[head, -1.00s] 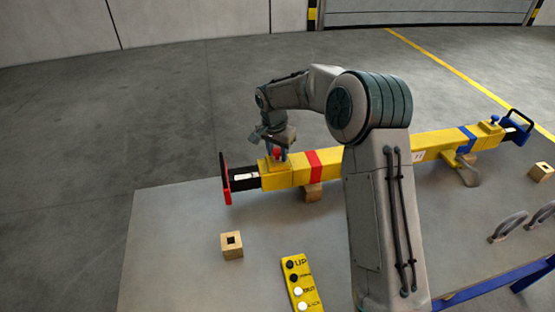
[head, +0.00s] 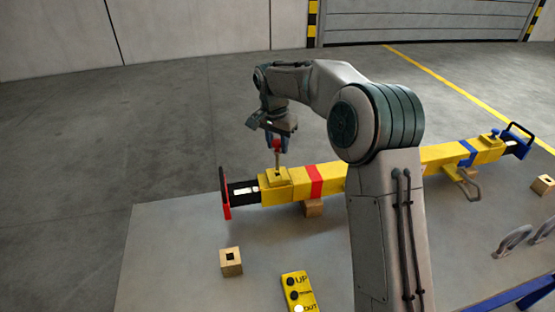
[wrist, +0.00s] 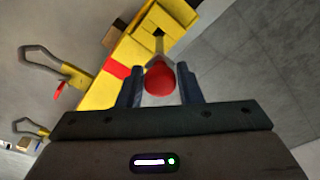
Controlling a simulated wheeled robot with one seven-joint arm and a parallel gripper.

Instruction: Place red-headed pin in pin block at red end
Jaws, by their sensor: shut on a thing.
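The red-headed pin (head: 277,160) is upright under my gripper (head: 277,142), which is shut around its red head. The red head (wrist: 160,78) also shows between the blue fingers of my gripper (wrist: 160,88) in the wrist view. The yellow pin block (head: 268,178) sits on top of the yellow beam near its red end. Much of the pin's pale shaft shows above the block. Its lower end meets the block's top in the head view; I cannot tell whether the tip is inside the hole. The dark hole (wrist: 163,34) shows beyond the head in the wrist view.
The yellow beam (head: 400,163) rests on supports on a grey table (head: 170,270). Its red end plate (head: 224,192) is at left; a second block with a blue pin (head: 494,133) is at the far right. A wooden block (head: 231,262) and yellow control box (head: 300,290) lie in front.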

